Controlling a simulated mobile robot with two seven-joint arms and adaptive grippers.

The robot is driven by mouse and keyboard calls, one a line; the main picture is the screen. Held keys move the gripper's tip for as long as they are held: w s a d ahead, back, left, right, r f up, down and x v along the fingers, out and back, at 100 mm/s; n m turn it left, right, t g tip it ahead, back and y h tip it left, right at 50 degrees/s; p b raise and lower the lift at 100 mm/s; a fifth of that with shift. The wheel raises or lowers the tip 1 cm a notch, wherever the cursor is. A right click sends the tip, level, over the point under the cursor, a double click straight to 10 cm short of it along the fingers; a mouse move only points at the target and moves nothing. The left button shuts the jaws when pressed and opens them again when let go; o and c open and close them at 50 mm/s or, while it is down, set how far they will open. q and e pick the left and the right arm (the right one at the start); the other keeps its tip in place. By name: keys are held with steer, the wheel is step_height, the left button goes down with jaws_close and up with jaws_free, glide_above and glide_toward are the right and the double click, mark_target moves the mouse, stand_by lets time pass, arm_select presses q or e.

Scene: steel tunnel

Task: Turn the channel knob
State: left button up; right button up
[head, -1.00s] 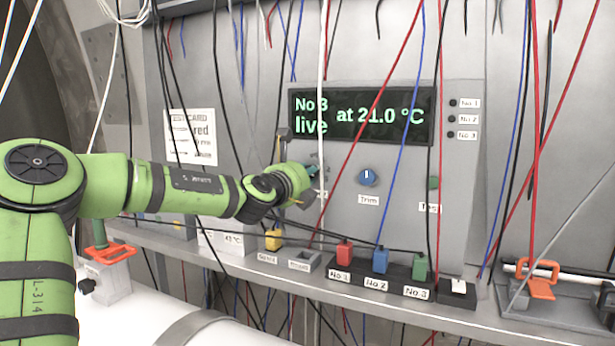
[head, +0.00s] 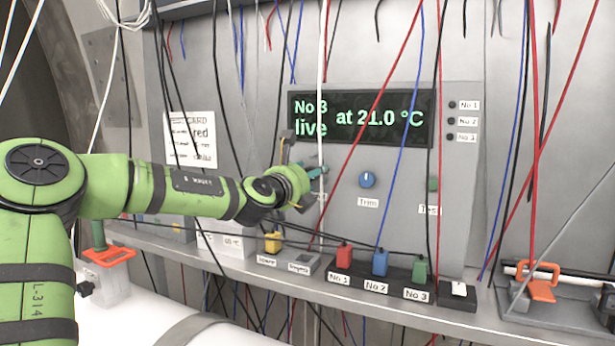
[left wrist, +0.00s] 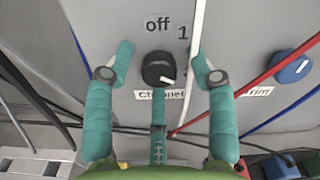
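The channel knob (left wrist: 158,69) is round and black with a white pointer mark towards its lower right. "Off" and "1" are printed above it, and its label is partly covered. In the left wrist view my left gripper (left wrist: 161,52) is open, one teal finger on each side of the knob, with gaps visible. In the head view the left gripper (head: 316,172) is at the panel's left part and hides the knob. The display (head: 362,117) reads "No 3 live at 21.0 °C". My right gripper is not in view.
A white cable (left wrist: 195,45) hangs between the knob and the right-hand finger. A blue Trim knob (head: 367,180) is to the right, with red and blue cables crossing the panel. Red (head: 344,257), blue (head: 380,262) and green (head: 419,269) plugs stand on the ledge below.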

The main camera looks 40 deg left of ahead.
arm_select(q)
steer(key=v, duration=1.2)
stand_by(0.6)
